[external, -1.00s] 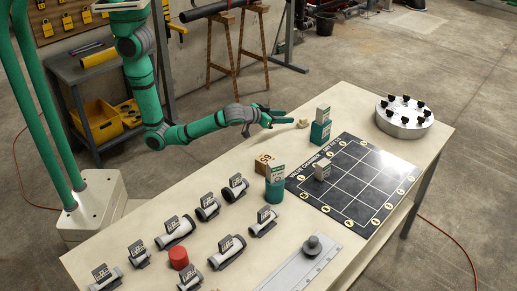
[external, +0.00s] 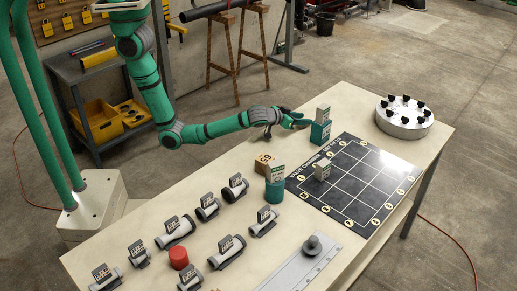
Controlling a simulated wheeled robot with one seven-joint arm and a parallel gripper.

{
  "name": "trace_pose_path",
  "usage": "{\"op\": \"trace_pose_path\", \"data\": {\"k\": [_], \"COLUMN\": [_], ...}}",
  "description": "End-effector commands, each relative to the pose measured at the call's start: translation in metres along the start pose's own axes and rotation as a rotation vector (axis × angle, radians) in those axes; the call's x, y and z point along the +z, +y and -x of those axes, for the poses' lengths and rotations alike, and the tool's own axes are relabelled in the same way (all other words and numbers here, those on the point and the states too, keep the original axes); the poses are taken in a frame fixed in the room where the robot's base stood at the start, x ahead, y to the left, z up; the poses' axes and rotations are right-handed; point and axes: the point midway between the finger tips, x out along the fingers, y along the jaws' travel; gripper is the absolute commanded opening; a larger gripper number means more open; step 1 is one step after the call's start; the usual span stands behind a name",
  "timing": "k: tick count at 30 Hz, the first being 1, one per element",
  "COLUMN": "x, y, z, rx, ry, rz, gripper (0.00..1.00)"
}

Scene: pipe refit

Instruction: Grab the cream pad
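My gripper (external: 303,121) is low over the back part of the bench, just left of the teal block with a pale top. Its fingers point right, at the place where a small cream piece, seemingly the cream pad, showed earlier. The pad is now hidden by the fingers or between them. The view is too small to tell whether the fingers are open or shut on it.
The teal block (external: 320,132) stands close to my fingertips. A black grid board (external: 352,185) lies in front of it. A round metal disc (external: 404,128) with black clips is at the far right.

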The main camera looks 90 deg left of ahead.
Motion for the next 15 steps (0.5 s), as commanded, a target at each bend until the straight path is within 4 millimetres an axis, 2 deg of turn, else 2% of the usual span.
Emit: {"op": "trace_pose_path", "data": {"k": [3,11,15], "x": [0.0000,0.0000,0.0000], "y": [-0.0004,-0.0005,-0.0005], "z": [-0.0092,-0.0105,-0.0104], "rx": [0.000,0.000,0.000], "ry": [0.000,0.001,0.001], "rz": [0.000,0.000,0.000], "gripper": [0.38,0.38,0.04]}}
